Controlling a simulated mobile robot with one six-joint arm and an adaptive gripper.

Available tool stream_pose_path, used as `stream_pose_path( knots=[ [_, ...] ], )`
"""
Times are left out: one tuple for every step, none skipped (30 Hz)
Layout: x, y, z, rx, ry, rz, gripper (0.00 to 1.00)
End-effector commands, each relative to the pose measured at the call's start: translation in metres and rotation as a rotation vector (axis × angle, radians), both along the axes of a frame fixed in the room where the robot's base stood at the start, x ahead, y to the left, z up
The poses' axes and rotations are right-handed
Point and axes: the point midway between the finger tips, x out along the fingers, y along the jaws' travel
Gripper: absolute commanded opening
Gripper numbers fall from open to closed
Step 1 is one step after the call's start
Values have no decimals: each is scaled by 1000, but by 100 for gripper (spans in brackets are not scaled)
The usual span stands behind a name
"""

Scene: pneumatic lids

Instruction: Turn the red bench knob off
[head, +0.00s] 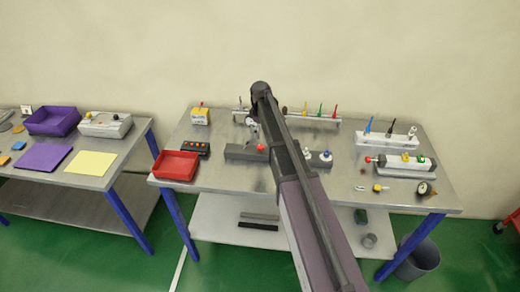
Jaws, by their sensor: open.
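A red knob (261,148) stands on a dark grey bar (236,153) near the middle of the right bench. A white and blue knob (326,156) sits on the right part of the same bar. My arm crosses the bar and hides its middle. My gripper (252,132) hangs below the arm's far end, just behind and left of the red knob in the picture. It is open, small and partly hidden by the arm. I cannot tell whether it touches anything. The knob's turn position is too small to read.
A red tray (176,165) and a black box with orange buttons (196,149) stand at the bench's left. A rack with coloured levers (322,121) is at the back. A white block with red, yellow and green parts (404,166) stands right.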

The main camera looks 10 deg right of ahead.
Motion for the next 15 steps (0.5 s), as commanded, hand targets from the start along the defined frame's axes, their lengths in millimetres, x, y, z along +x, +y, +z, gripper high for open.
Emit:
stream_pose_path(
  knots=[
    [0, 0, -8, 0, 0, 0, 78],
    [0, 0, -10, 0, 0, 0, 78],
    [0, 0, -14, 0, 0, 0, 78],
    [0, 0, -16, 0, 0, 0, 78],
    [0, 0, -18, 0, 0, 0, 78],
    [0, 0, -21, 0, 0, 0, 78],
    [0, 0, -24, 0, 0, 0, 78],
    [0, 0, -26, 0, 0, 0, 78],
    [0, 0, -29, 0, 0, 0, 78],
    [0, -1, -31, 0, 0, -1, 78],
    [0, -1, -34, 0, 0, -1, 78],
    [0, -1, -37, 0, 0, -1, 78],
    [0, -1, -39, 0, 0, -1, 78],
    [0, -1, -41, 0, 0, -1, 78],
    [0, -1, -44, 0, 0, -1, 78]
  ],
)
